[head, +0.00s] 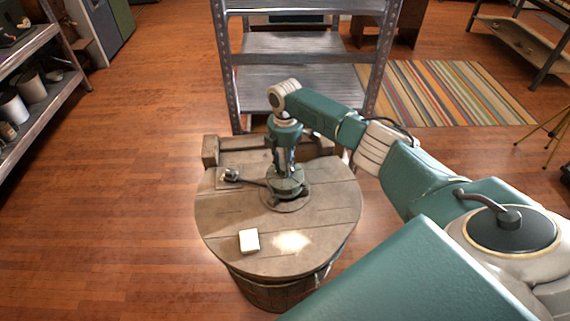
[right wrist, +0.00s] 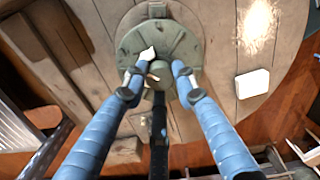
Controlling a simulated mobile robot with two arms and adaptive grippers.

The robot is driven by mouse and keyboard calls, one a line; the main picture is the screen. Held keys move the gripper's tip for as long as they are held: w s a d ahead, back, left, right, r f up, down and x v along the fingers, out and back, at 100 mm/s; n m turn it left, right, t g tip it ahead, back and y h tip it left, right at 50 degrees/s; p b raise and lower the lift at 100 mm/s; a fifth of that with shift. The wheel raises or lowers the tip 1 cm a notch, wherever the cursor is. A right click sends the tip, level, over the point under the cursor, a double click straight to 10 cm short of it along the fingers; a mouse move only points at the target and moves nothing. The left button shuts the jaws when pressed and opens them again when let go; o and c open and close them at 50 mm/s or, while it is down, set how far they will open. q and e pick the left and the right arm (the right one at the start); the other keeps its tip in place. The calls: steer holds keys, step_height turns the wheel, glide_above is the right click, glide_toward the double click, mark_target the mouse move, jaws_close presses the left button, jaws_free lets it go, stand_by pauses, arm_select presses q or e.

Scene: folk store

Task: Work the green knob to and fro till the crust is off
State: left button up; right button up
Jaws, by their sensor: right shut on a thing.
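The green knob (head: 287,184) is a round, ridged dial on the wooden barrel top (head: 225,215). In the right wrist view the knob (right wrist: 188,45) fills the upper middle. My right gripper (head: 285,168) reaches down on it from above. In the right wrist view its two fingers (right wrist: 159,70) press on either side of the knob's raised middle. A pale patch (right wrist: 147,54) shows on the knob between the fingertips; I cannot tell if it is crust. My left gripper is not in view.
A white block (head: 249,241) lies on the barrel top in front of the knob. A small metal fitting (head: 231,175) sits left of it. A metal shelf rack (head: 300,80) stands behind the barrel. Open wooden floor (head: 130,180) lies to the left.

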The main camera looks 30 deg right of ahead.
steer(key=shift+r+m, duration=0.1)
steer(key=shift+m, duration=0.3)
steer(key=m+p, duration=0.2)
steer(key=m, duration=0.1)
steer(key=m+p, duration=0.3)
steer(key=m, duration=0.3)
steer(key=shift+m, duration=0.4)
steer(key=m+p, duration=0.1)
steer(key=m, duration=0.4)
steer(key=shift+p, duration=0.3)
steer(key=m+p, duration=0.1)
steer(key=m, duration=0.3)
steer(key=shift+m, duration=0.3)
steer(key=o, duration=1.2)
steer(key=shift+c, duration=0.2)
